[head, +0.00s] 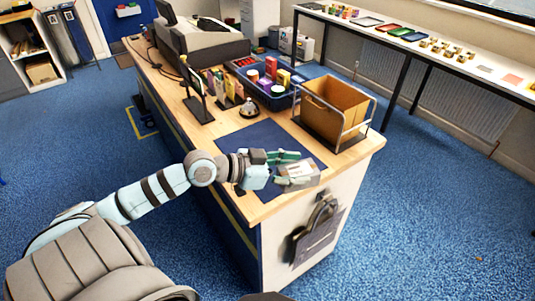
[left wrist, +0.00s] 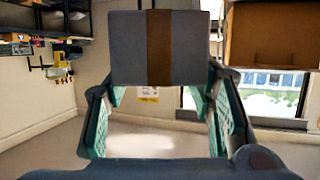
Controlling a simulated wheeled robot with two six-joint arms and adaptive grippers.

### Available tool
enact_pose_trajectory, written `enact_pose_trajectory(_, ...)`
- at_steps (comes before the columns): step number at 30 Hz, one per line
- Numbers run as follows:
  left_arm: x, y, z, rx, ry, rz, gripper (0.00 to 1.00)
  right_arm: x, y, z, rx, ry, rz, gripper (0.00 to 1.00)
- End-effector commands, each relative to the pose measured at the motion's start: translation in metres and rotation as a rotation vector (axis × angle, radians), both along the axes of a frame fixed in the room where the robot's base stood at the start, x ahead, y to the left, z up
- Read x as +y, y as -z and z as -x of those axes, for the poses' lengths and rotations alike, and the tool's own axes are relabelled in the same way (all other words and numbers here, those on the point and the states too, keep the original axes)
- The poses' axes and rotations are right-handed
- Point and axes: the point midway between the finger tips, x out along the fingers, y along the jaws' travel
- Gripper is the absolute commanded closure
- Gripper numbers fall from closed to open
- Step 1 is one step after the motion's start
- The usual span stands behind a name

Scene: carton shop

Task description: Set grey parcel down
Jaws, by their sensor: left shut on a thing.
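The grey parcel (head: 298,174) is a small box with a pale label on top in the head view. My left gripper (head: 287,168) is shut on it, with green finger pads at its sides. In the left wrist view the parcel (left wrist: 128,50) shows a grey face with a brown tape band, between the fingers (left wrist: 160,98). The parcel appears over the near right part of the dark blue mat (head: 250,142) on the wooden counter (head: 358,152). I cannot tell whether it touches the surface. My right gripper is not in view.
An open brown carton (head: 335,105) in a metal frame stands behind the mat. A bell (head: 249,108), a blue tray (head: 243,84) of colourful items and a small stand (head: 198,98) are farther back. A dark bag (head: 318,230) hangs on the counter's end. Most of the mat is bare.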

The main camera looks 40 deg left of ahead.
Motion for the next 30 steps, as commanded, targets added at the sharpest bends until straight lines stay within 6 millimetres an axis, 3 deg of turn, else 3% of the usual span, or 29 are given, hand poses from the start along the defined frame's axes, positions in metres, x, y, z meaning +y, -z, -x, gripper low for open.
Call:
enact_pose_trajectory(7,0.059,-0.023,-0.048,-0.008,-0.320,0.000,0.86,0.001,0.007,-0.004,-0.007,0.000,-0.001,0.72)
enact_pose_trajectory(12,0.110,-0.054,-0.074,-0.009,-0.617,0.009,0.86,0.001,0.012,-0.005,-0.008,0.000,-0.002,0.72)
enact_pose_trajectory(18,0.158,-0.089,-0.085,-0.007,-0.917,0.013,0.86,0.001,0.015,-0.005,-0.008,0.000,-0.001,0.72)
enact_pose_trajectory(22,0.176,-0.102,-0.085,-0.004,-1.032,0.009,0.86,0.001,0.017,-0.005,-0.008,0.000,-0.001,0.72)
enact_pose_trajectory(26,0.183,-0.095,-0.083,0.000,-1.076,0.003,0.86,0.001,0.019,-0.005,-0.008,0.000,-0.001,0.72)
enact_pose_trajectory(30,0.183,-0.049,-0.083,0.008,-1.078,0.000,0.86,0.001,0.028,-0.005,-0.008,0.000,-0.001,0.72)
